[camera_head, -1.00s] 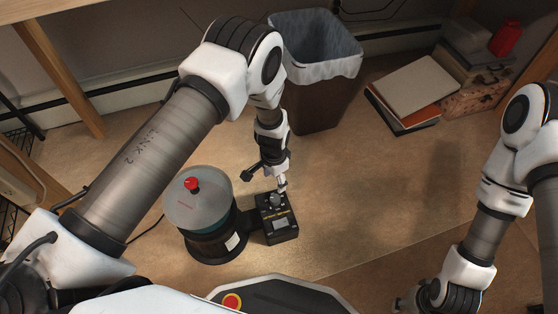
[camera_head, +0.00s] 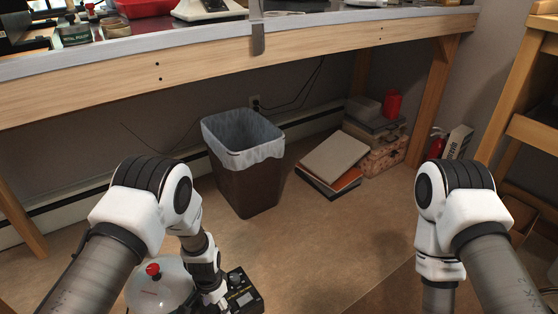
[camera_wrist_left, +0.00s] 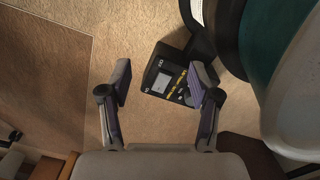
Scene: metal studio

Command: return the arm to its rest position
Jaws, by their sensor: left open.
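I cannot tell the exact gap. My right arm (camera_head: 450,225) bends down at the right of the head view, and its gripper is below the picture.
A round machine with a clear lid and red knob (camera_head: 153,270) stands beside the device. A lined bin (camera_head: 245,185), books (camera_head: 332,160) and a patterned box (camera_head: 385,155) stand farther back. A workbench (camera_head: 300,45) spans the back. Floor between the arms is clear.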

